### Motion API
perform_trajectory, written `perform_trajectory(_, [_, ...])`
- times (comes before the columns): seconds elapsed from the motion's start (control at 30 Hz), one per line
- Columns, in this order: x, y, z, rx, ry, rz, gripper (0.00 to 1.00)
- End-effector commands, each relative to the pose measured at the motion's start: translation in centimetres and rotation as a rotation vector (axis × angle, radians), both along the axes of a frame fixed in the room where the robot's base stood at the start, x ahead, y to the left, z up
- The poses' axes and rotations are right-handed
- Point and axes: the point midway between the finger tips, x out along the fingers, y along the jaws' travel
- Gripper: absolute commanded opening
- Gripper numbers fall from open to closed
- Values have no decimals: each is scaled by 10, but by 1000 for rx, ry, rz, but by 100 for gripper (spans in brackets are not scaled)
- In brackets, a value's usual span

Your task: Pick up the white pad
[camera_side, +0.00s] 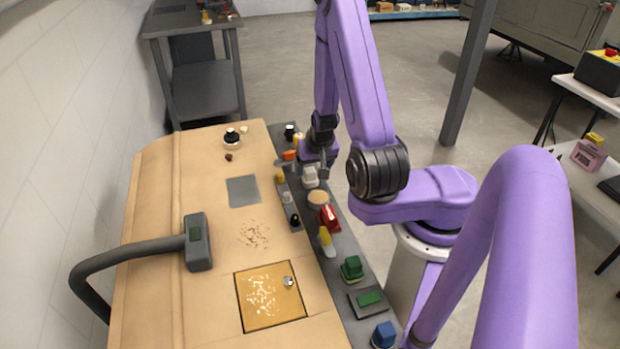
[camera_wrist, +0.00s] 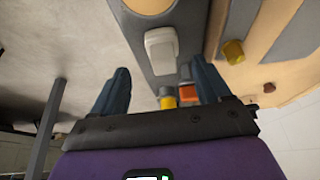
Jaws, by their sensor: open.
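The white pad (camera_side: 310,177) is a small pale block on the dark grey strip along the table's right side. In the wrist view the white pad (camera_wrist: 161,50) lies ahead of the fingertips, roughly between their lines. My gripper (camera_side: 322,168) is close by the pad in the side view, above the strip. In the wrist view my gripper (camera_wrist: 160,83) has its two dark blue fingers spread wide with nothing held between them. The exact gap between fingertips and pad is hard to tell.
A tan round piece (camera_side: 318,198) and a red piece (camera_side: 329,218) stand near the pad. An orange block (camera_wrist: 189,94) and a yellow piece (camera_wrist: 168,102) are also close. Green pieces (camera_side: 351,267) sit farther down the strip. A dark curved handle (camera_side: 130,258) rises over the table.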

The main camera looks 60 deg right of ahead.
Motion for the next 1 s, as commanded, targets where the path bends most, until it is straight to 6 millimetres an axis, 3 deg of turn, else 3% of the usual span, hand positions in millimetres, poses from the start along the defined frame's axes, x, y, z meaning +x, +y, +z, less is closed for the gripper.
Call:
perform_trajectory(0.4, [15, -9, -39, 1, 1, 0, 77])
perform_trajectory(0.77, [17, -10, -44, -1, -1, 0, 77])
perform_trajectory(0.93, [17, -10, -44, 0, 0, 0, 24])
perform_trajectory(0.97, [17, -10, -44, 0, 0, 0, 16])
perform_trajectory(1.0, [17, -10, -44, 0, 0, 0, 16])
